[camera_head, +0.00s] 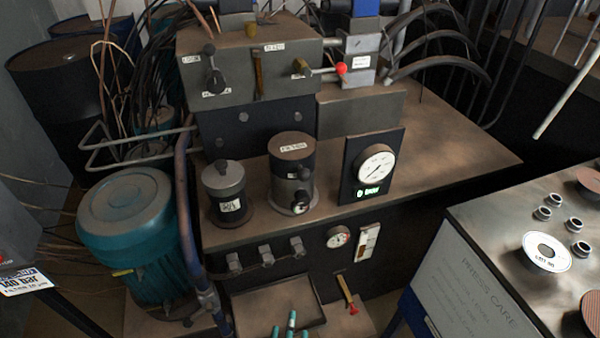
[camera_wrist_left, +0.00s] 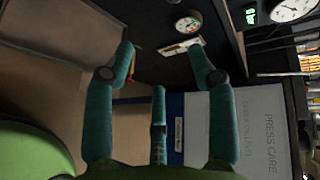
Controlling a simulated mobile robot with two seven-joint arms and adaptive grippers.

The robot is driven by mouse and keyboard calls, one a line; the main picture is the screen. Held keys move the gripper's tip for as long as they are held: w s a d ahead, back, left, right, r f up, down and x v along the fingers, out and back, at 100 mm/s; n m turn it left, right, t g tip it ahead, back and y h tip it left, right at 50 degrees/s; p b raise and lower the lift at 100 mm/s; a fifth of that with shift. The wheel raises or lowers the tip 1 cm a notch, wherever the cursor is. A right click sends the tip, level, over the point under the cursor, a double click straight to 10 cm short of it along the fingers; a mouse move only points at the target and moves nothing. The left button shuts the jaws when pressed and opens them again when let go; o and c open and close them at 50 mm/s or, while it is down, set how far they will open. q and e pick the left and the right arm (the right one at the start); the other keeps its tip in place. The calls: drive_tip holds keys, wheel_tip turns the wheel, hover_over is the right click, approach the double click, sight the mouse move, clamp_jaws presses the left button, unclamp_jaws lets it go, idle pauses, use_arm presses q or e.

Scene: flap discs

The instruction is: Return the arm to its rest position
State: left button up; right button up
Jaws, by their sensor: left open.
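My left gripper (camera_head: 290,326) shows at the bottom edge of the head view, with only its teal fingertips in the picture. It is in front of the machine bench, by the shallow open tray. In the left wrist view its fingers (camera_wrist_left: 161,68) are spread apart with nothing between them. The rest of my left arm is out of the head view. My right gripper is in neither view.
The tray (camera_head: 262,291) and a red-tipped lever (camera_head: 347,295) are close to the gripper. The bench (camera_head: 440,150) carries a pressure gauge (camera_head: 375,166). At right, a table (camera_head: 490,235) holds a white-labelled disc (camera_head: 547,251), brown discs and several metal rings. A teal motor (camera_head: 135,235) stands left.

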use_arm(q)
drive_tip(key=s+a+f+n+g+y+p, duration=0.1)
drive_tip(key=s+a+f+n+g, duration=0.4)
drive_tip(key=f, duration=0.7)
drive_tip(key=s+a+f+n+g+p, duration=0.1)
drive_tip(key=s+a+f+g, duration=0.4)
drive_tip(key=f, duration=0.7)
drive_tip(key=s+a+f+n+g, duration=0.1)
drive_tip(key=s+a+f+n, duration=0.2)
drive_tip(key=s+n, duration=0.1)
drive_tip(key=s+a+f+n+g, duration=0.1)
drive_tip(key=s+a+f+n, duration=0.2)
drive_tip(key=s, duration=0.4)
drive_tip(key=s+a+f+n+g+p, duration=0.1)
drive_tip(key=s+a+f+n, duration=0.2)
drive_tip(key=s+a+n, duration=0.1)
drive_tip(key=shift+s+f+n, duration=0.2)
drive_tip(key=shift+s+n, duration=0.1)
drive_tip(key=shift+s, duration=0.5)
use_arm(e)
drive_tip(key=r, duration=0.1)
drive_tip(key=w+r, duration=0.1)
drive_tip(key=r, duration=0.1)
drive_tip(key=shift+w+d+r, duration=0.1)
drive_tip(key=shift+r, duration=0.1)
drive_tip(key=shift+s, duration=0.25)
use_arm(q)
drive_tip(key=shift+a, duration=0.1)
drive_tip(key=shift+c, duration=0.2)
